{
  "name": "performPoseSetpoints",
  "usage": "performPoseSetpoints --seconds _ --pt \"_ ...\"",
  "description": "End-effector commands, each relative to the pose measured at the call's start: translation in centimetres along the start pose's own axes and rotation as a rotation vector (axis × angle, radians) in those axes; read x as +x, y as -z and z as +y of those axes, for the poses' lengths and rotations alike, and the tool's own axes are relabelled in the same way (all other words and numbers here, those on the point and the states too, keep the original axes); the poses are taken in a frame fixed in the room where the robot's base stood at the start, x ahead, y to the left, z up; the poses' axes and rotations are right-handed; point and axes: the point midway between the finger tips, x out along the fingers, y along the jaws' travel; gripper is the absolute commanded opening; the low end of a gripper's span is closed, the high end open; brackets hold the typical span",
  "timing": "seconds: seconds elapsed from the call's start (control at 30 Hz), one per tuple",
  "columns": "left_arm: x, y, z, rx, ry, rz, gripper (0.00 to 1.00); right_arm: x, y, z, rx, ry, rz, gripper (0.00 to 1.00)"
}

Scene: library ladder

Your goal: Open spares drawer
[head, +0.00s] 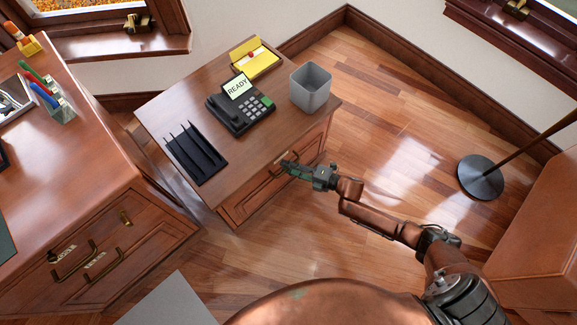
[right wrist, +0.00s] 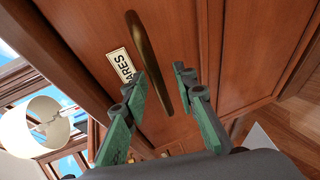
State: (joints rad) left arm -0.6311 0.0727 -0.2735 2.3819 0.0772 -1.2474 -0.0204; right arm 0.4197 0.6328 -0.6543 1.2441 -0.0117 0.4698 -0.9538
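The spares drawer (head: 258,192) is in the front of the small wooden cabinet in the head view, and its front looks flush. The right wrist view shows its white label (right wrist: 120,65), partly hidden, ending in "ARES", and its long brass handle (right wrist: 147,48). My right gripper (head: 287,167) is at the drawer front. In the right wrist view my right gripper (right wrist: 160,78) has its fingers apart, one on each side of the handle. Gaps show between the fingers and the handle. My left gripper is not in view.
On the cabinet top (head: 165,110) stand a phone (head: 240,112), a grey bin (head: 311,87), a yellow box (head: 256,58) and a black rack (head: 197,153). A larger desk (head: 85,150) is at left. A lamp base (head: 480,177) stands at right. Floor in front is clear.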

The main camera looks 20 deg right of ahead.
Motion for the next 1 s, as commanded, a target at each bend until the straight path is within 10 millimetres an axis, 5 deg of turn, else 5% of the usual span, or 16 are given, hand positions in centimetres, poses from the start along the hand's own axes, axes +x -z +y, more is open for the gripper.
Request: performPoseSetpoints --seconds 0.17,0.53,1.0 --pt "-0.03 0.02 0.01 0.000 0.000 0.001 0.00 0.01 0.01 0.06 0.000 0.000 0.000 0.26" --pt "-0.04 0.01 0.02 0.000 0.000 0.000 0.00 -0.03 0.01 0.03 0.001 0.000 0.000 0.01" --pt "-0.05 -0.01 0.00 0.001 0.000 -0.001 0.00 -0.04 0.00 0.01 0.001 0.000 -0.001 0.00"
